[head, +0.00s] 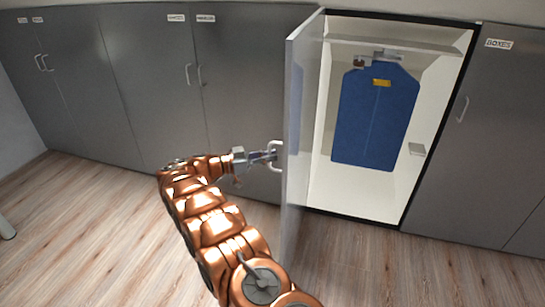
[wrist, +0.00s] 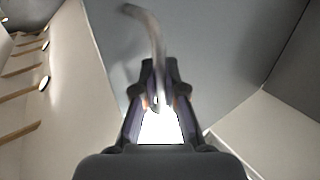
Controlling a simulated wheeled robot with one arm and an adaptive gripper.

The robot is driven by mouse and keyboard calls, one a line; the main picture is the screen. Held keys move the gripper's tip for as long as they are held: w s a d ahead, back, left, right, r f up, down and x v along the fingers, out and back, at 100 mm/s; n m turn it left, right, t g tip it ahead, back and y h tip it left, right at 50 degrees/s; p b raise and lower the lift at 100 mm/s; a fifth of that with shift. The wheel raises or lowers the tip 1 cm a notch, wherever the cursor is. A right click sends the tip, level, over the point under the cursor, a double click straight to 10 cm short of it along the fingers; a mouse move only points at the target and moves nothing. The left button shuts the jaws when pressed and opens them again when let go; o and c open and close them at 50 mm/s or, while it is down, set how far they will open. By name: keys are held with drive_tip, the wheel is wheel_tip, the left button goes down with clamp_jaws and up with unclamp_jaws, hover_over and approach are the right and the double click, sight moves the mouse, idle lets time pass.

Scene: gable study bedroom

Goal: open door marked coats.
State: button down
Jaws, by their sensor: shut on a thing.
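The open door (head: 297,120) stands swung out from its cabinet, seen nearly edge-on in the head view. Its front face and any label on it are turned from view, so I cannot read a marking. Inside the cabinet, a blue coat-like garment (head: 372,125) hangs from a rail (head: 385,45). My gripper (head: 272,154) is at the door's handle (head: 279,158), on the left side of the door, shut on it. In the wrist view the curved handle (wrist: 152,30) runs down between the fingers of my gripper (wrist: 158,100).
A shut grey door marked BOXES (head: 478,120) is to the right of the open cabinet. More shut grey doors (head: 150,90) with handles line the wall at left. The wood floor (head: 100,220) is clear at left and in front.

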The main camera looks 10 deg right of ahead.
drive_tip(key=shift+r, duration=0.1)
drive_tip(key=c, duration=1.4)
unclamp_jaws()
drive_tip(key=shift+a, duration=0.15)
drive_tip(key=shift+c, duration=0.2)
drive_tip(key=shift+o, duration=1.1)
drive_tip(key=a, duration=0.7)
drive_tip(key=shift+s, duration=0.25)
drive_tip(key=shift+a, duration=0.1)
